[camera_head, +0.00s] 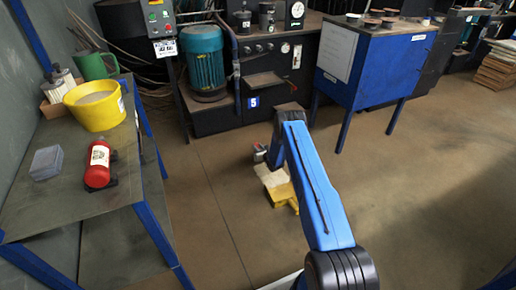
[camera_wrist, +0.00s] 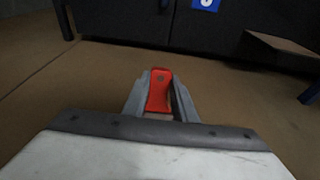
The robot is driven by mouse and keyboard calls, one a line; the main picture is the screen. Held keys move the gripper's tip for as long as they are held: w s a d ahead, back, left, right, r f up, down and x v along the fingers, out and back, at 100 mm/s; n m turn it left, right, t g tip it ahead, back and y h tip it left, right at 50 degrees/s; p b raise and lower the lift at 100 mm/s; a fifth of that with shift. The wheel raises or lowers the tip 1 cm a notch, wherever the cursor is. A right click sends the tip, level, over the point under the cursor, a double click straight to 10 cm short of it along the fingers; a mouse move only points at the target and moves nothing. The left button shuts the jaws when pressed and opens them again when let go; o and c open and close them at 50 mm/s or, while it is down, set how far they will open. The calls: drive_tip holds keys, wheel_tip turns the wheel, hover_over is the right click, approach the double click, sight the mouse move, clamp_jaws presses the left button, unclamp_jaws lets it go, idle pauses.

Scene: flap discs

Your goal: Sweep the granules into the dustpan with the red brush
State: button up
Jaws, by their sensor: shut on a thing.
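My gripper (camera_head: 261,153) is low over the floor in front of the dark machine, seen small in the head view. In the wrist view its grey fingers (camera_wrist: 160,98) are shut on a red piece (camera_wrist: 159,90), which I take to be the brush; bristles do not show. A little red also shows at the fingers in the head view. A yellow object (camera_head: 284,195) with a pale block over it is beside the blue arm; I cannot tell whether it is the dustpan. No granules can be made out on the floor.
A blue cabinet (camera_head: 384,70) on legs stands right of the machine (camera_head: 270,85). The floor (camera_head: 420,180) at right is clear.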

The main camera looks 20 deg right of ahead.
drive_tip(key=shift+f, duration=0.65)
drive_tip(key=shift+v, duration=1.3)
drive_tip(key=s, duration=2)
drive_tip(key=shift+s+d+f, duration=0.2)
drive_tip(key=shift+d+f, duration=0.1)
drive_tip(key=shift+f, duration=0.05)
idle(0.4)
drive_tip(key=shift+r, duration=0.15)
wheel_tip(320, 180, up, 5)
drive_tip(key=shift+f, duration=0.1)
idle(0.5)
